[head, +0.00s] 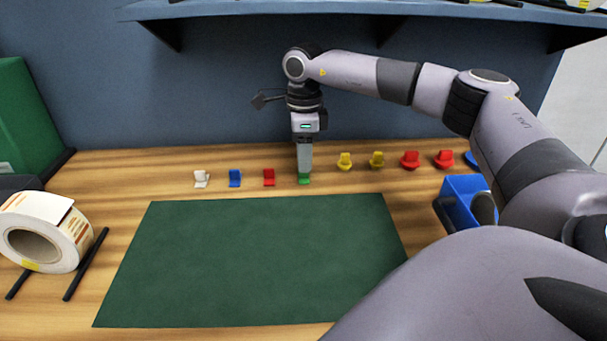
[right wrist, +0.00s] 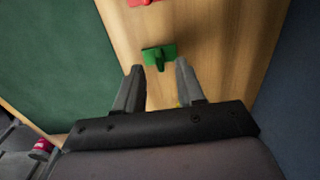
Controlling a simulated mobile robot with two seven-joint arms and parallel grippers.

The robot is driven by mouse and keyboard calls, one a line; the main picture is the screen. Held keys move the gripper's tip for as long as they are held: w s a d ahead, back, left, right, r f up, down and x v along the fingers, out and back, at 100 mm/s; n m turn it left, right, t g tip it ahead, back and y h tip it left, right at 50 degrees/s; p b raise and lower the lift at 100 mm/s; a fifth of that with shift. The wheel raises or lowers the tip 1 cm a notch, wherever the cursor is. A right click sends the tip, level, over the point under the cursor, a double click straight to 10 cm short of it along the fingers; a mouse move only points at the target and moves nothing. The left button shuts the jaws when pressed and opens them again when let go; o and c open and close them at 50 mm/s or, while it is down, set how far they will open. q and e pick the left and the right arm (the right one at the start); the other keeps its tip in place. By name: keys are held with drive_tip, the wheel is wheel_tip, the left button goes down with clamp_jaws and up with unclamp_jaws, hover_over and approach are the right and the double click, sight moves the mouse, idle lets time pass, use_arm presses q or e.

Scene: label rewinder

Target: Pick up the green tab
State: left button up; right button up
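The green tab (head: 304,181) stands on the wooden table just behind the far edge of the green mat, in a row with other tabs. My right gripper (head: 304,173) points straight down over it, and its fingers hide part of it. In the right wrist view the two fingers (right wrist: 159,72) are apart, with nothing held between them. The green tab (right wrist: 158,55) shows just past the fingertips, roughly in line with the gap. I cannot tell whether a finger touches it. My left gripper is in neither view.
A red tab (head: 269,177), blue tab (head: 235,178) and white tab (head: 201,179) stand to the left. Yellow tabs (head: 345,161) and red ones (head: 410,160) stand to the right. The green mat (head: 250,260) is bare. A blue bin (head: 458,203) is at right, a label roll (head: 45,232) at left.

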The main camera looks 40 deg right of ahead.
sight(303, 178)
drive_tip(key=shift+f, duration=1.35)
clamp_jaws()
drive_tip(key=shift+r, duration=0.15)
drive_tip(key=shift+s+a+r, duration=0.1)
drive_tip(key=shift+r, duration=0.05)
wheel_tip(303, 178, up, 6)
drive_tip(key=s+a+b, duration=0.2)
drive_tip(key=s+a, duration=1)
drive_tip(key=s, duration=0.3)
drive_tip(key=shift+a+r, duration=0.2)
drive_tip(key=shift+a, duration=0.2)
